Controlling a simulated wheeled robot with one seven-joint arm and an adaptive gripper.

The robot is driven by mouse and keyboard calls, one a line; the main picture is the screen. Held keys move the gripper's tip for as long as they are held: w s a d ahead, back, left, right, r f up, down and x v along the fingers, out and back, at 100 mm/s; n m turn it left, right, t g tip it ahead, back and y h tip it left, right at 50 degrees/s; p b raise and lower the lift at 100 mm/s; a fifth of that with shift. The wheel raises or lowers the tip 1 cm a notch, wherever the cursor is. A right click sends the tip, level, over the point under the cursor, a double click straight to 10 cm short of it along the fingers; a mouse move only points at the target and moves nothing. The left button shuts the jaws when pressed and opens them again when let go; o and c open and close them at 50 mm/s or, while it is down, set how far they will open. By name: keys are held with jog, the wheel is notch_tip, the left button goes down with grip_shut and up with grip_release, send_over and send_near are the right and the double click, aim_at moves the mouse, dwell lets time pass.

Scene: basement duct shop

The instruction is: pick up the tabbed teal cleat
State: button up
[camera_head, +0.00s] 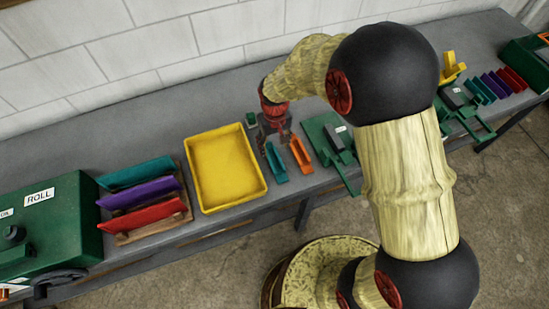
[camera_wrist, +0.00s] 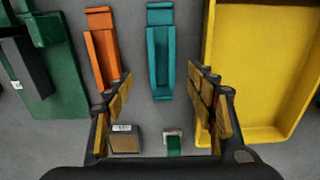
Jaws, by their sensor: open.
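The teal cleat (camera_head: 276,163) lies on the grey bench, between the yellow tray and an orange cleat (camera_head: 301,155). My gripper (camera_head: 275,135) is over the bench behind the teal cleat. In the wrist view my gripper (camera_wrist: 162,88) is open and empty, with the teal cleat ahead of the gap between its fingers.
A yellow tray (camera_head: 193,192) stands close beside the teal cleat. A green tool (camera_head: 321,133) is beyond the orange cleat. A small block (camera_wrist: 125,139) and a green-and-white piece (camera_wrist: 173,143) show between my fingers. A wooden rack (camera_head: 178,218) holds teal, purple and red channels.

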aim_at(275, 162)
jog(key=f, duration=0.5)
jog(key=shift+s+a+f, duration=0.1)
jog(key=shift+s+f, duration=0.3)
jog(key=shift+w+f+b, duration=0.1)
jog(key=shift+f+b, duration=0.2)
jog(key=shift+f, duration=0.2)
jog(key=shift+c, duration=0.7)
jog(key=c, duration=1.1)
